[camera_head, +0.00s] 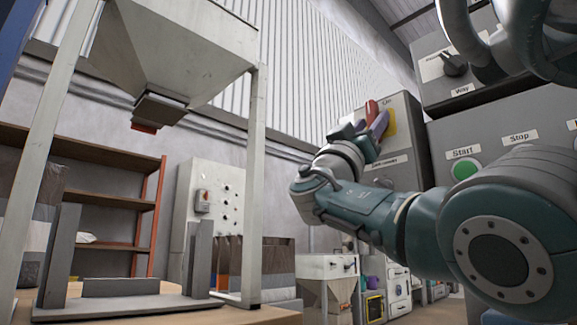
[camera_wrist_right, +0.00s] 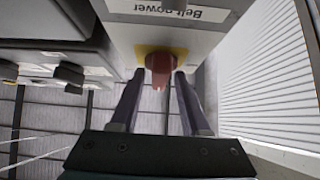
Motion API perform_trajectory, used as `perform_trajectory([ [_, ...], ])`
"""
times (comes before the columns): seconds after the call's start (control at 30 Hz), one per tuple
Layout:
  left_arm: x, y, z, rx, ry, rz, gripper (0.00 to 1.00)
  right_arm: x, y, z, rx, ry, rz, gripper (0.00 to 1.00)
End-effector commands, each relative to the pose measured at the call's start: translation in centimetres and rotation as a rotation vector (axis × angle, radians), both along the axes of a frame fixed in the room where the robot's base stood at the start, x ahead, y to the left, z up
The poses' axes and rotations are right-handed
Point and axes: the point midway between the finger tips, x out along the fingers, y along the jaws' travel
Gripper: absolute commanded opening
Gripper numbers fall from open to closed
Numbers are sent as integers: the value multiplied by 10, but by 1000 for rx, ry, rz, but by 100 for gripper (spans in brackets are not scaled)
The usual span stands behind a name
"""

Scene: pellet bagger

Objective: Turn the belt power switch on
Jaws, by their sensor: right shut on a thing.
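The belt power switch has a red handle (camera_head: 371,109) on a yellow plate (camera_head: 391,122), mounted on a grey box (camera_head: 408,112). An "On" label shows above the plate. In the wrist view the red handle (camera_wrist_right: 160,68) stands between the two fingers, below an upside-down "Belt power" label (camera_wrist_right: 180,12). My right gripper (camera_head: 371,122) is shut on the handle; its fingers also show in the wrist view (camera_wrist_right: 158,88). The fingers partly hide the switch in the head view, so I cannot tell its exact setting. My left gripper is not in view.
A grey panel with a green Start button (camera_head: 464,168) stands right of the switch box. Above it is a box with a black knob (camera_head: 455,65). A hopper (camera_head: 170,50) on white legs stands at the left, above a table (camera_head: 270,315).

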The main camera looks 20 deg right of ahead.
Motion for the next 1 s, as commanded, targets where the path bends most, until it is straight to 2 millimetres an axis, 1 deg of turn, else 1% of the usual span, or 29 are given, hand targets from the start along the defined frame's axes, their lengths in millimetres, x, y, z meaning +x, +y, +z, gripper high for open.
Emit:
perform_trajectory([
  [0.2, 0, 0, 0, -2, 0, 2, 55, 0, -2, -2, 5, 3, -1, 0],
  [0.23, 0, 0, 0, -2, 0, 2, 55, 0, -2, -2, 5, 3, -1, 50],
  [0.3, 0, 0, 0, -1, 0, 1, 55, 0, -2, -2, 4, 3, -1, 55],
  [0.53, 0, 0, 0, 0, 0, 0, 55, 0, -1, -1, 2, 2, 0, 55],
  [0.63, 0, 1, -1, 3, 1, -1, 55, -1, 3, -5, 1, 2, 1, 55],
  [0.77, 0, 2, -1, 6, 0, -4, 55, -5, 15, -19, 2, 4, 3, 55],
  [1.0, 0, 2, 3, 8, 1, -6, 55, -18, 47, -53, 3, 5, 2, 55],
])
